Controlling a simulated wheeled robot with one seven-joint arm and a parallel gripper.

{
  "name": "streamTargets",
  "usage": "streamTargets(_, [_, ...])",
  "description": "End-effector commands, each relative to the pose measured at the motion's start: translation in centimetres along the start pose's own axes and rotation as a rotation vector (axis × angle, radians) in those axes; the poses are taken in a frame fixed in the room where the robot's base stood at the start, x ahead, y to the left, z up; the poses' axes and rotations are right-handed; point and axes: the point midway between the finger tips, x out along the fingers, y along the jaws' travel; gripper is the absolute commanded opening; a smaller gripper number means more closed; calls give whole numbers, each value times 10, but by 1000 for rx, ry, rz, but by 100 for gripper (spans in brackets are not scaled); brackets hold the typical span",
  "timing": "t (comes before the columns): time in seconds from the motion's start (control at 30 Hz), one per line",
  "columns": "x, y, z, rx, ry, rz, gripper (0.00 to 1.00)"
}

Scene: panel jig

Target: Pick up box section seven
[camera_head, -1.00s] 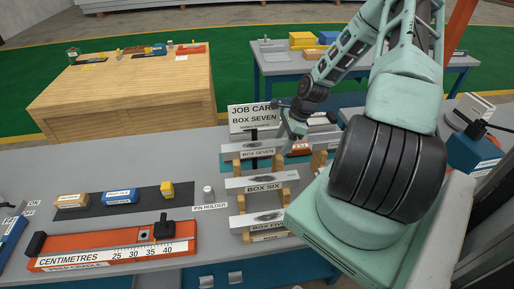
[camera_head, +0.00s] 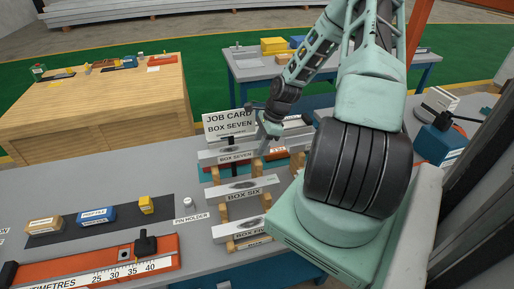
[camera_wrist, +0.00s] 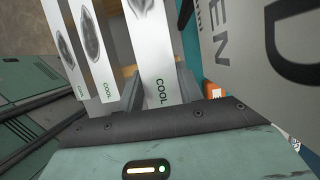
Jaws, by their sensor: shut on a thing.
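Box section seven (camera_head: 235,155) is a pale, long bar labelled BOX SEVEN, the farthest of the stacked bars in the head view. My gripper (camera_head: 266,146) is at its right part, with the fingertips partly hidden. In the wrist view, my gripper (camera_wrist: 158,88) is shut on a white bar (camera_wrist: 155,45) marked COOL, with a grey finger on each side of it. Whether the bar is clear of its wooden supports cannot be told. The job card (camera_head: 230,125), reading BOX SEVEN, stands just behind.
Box six (camera_head: 240,189) and a lower bar labelled BOX FIVE (camera_head: 243,231) sit nearer on wooden supports. A pin holder (camera_head: 188,203), an orange centimetre scale (camera_head: 110,268) and a dark mat (camera_head: 120,222) with small blocks lie to the left. Bare grey bench lies behind the mat.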

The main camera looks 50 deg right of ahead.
Motion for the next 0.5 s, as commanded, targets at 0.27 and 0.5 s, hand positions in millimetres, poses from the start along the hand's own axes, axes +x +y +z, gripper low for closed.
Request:
streamTargets(0.27, [-36, 0, 14, -1, 3, -4, 5])
streamTargets(0.5, [-74, -1, 29, 1, 4, -4, 5])
